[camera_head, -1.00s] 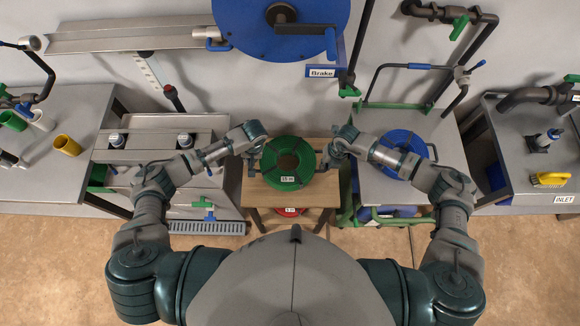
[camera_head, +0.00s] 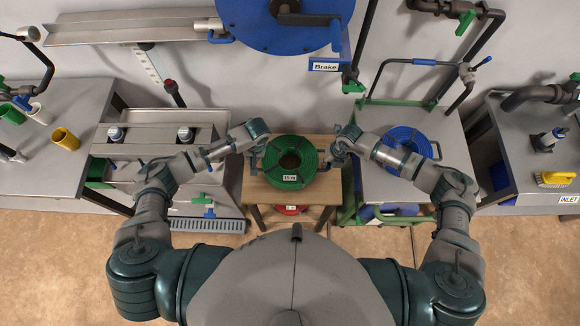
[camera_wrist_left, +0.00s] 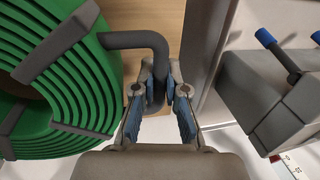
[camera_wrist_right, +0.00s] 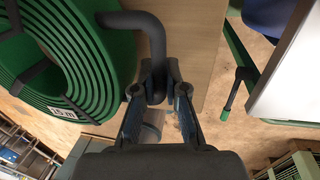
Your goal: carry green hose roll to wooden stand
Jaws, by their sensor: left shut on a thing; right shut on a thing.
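The green hose roll (camera_head: 272,172) with a white label lies flat over the top of the wooden stand (camera_head: 327,184) in the head view. I cannot tell whether it rests on the wood or hangs just above. My left gripper (camera_head: 254,156) is shut on the grey handle at the roll's left side; the handle (camera_wrist_left: 150,42) shows between the fingers in the left wrist view. My right gripper (camera_head: 331,156) is shut on the opposite handle (camera_wrist_right: 145,22), seen in the right wrist view. The fingers hide part of each handle.
A blue hose roll (camera_head: 428,146) lies on a green-framed cart right of the stand. A red roll (camera_head: 291,210) is under the stand top. A grey bench with a drain (camera_head: 205,226) stands close on the left. A large blue reel (camera_head: 250,22) hangs on the wall behind.

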